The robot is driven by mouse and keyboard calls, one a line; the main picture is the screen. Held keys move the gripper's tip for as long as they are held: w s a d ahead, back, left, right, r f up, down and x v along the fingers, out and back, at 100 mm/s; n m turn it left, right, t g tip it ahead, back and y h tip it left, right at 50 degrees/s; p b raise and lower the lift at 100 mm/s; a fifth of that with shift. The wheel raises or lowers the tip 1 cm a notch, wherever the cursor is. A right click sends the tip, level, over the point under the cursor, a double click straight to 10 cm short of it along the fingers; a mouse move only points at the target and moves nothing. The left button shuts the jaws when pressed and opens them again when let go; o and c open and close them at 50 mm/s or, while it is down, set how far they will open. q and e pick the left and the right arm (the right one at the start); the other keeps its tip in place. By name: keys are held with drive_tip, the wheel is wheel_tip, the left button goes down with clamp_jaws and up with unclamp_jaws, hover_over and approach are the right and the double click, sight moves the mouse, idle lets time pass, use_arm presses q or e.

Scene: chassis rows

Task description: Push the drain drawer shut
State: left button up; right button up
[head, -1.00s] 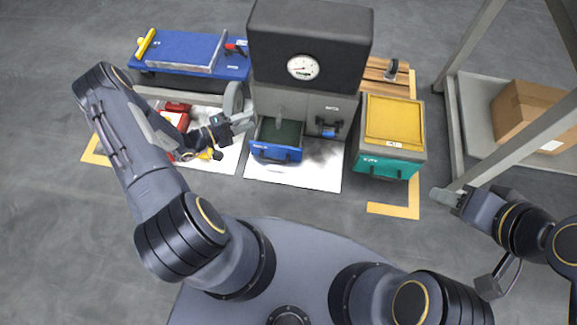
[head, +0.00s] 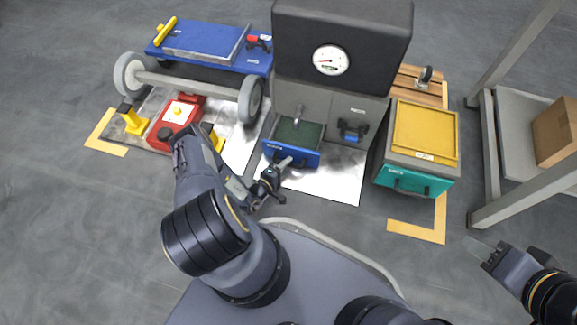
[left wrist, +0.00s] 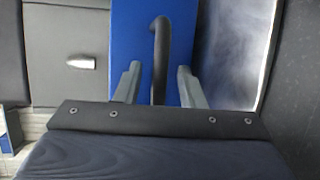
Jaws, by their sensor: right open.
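The drain drawer (head: 306,158) has a blue front with a dark handle and is pulled out from the grey cabinet (head: 345,106) under the gauge. Its dark green inside shows from above. My left gripper (head: 284,166) is at the drawer front. In the left wrist view, the two fingers of my left gripper (left wrist: 158,84) stand apart on either side of the dark handle (left wrist: 158,42), with gaps on both sides, against the blue front (left wrist: 133,28). Whether the fingers touch the front is unclear. My right gripper (head: 484,250) is open and empty, at the right over the floor.
A teal-fronted drawer unit with a yellow top (head: 424,131) stands right of the cabinet. A blue cart (head: 200,45) and a red unit (head: 175,122) stand left. A grey rack (head: 492,150) with a carton is far right. The floor before the drawer is white.

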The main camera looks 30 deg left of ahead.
use_arm(q)
drive_tip(key=shift+w+d+f, duration=0.1)
drive_tip(key=shift+w, duration=0.6)
clamp_jaws()
